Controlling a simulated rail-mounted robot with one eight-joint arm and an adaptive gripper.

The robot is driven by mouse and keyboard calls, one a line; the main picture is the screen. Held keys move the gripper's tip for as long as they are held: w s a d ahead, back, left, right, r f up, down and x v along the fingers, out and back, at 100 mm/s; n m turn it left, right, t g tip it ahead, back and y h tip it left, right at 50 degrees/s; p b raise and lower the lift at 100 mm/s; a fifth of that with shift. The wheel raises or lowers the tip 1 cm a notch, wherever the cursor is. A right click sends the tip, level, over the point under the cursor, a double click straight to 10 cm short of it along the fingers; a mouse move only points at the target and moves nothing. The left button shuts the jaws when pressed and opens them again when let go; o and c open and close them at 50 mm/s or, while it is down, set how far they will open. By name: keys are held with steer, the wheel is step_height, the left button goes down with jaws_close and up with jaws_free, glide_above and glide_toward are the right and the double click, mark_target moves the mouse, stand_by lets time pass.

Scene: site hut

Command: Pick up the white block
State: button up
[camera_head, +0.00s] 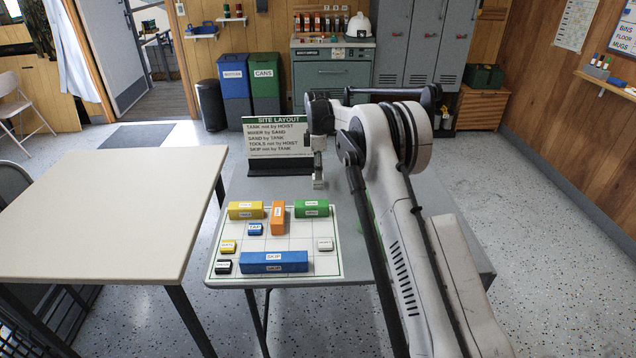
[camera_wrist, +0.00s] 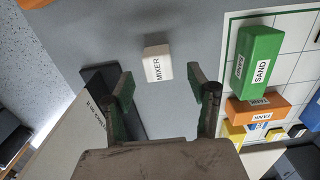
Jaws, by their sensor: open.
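In the wrist view a white block (camera_wrist: 158,63) labelled MIXER lies on the grey table (camera_wrist: 190,25), ahead of my gripper (camera_wrist: 160,92). The two fingers are spread apart with nothing between them, and the block lies beyond their tips, roughly centred across the gap. In the head view my gripper (camera_head: 318,170) points down over the table, right of the sign's base; the block is hard to tell apart from the fingers there.
The SITE LAYOUT sign (camera_head: 277,136) stands close left of my gripper. A white gridded board (camera_head: 300,240) holds a green SAND block (camera_head: 311,208), an orange block (camera_head: 278,217), a yellow block (camera_head: 245,210), a blue SKIP block (camera_head: 274,262) and several small blocks.

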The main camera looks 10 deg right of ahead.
step_height(320, 180, down, 4)
steer(key=shift+w+f, duration=0.15)
steer(key=c, duration=1.3)
